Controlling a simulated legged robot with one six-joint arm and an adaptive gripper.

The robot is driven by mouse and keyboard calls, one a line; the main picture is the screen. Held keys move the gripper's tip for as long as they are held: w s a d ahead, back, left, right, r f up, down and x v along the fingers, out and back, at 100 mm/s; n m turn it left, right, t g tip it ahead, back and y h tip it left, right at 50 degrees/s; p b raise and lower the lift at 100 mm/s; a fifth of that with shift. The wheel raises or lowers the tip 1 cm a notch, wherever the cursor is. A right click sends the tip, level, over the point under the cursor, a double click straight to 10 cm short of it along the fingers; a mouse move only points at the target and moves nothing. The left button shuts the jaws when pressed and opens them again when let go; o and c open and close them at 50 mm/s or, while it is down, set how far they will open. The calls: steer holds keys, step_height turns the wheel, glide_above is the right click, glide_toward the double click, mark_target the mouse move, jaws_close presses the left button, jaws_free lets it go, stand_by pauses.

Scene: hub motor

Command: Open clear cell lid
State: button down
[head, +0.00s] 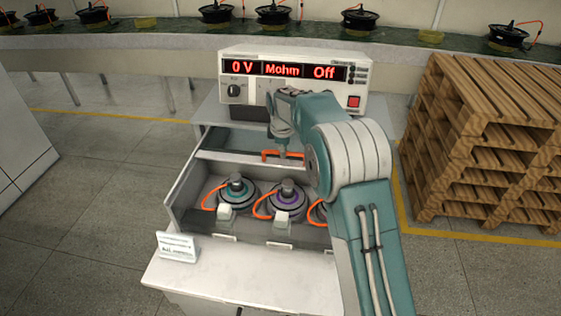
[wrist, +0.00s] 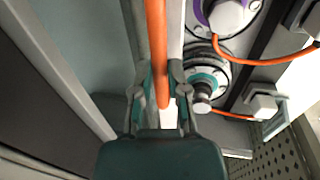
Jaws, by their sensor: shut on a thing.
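The cell (head: 185,193) is a grey open-topped box on a white bench, with hub motors (head: 236,190) in its front part. A glassy teal-grey panel, the clear lid (head: 235,142), shows over the rear part, with an orange handle (head: 270,153) near its front edge. My gripper (head: 283,152) reaches down to this handle, partly hidden by my arm. In the wrist view my gripper (wrist: 161,85) is shut on the orange handle (wrist: 155,40), which runs between its fingers. The front motors look uncovered; the lid's exact edges are hard to make out.
A tester (head: 292,70) reading 0 V, Mohm and Off stands behind the cell. Wooden pallets (head: 485,140) are stacked at the right. A small sign (head: 177,247) stands at the bench's front left. A conveyor (head: 180,37) with motors runs behind. Floor at left is clear.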

steer(key=shift+w+d+f, duration=0.1)
steer(key=shift+w+d, duration=0.05)
steer(key=shift+w, duration=0.55)
steer(key=shift+w+d, duration=0.1)
steer(key=shift+w, duration=0.55)
steer(key=c, duration=0.7)
jaws_free()
steer(key=shift+o, duration=0.2)
step_height(320, 180, up, 12)
steer(key=s, duration=0.2)
steer(key=shift+a, duration=0.3)
steer(key=shift+f, duration=0.1)
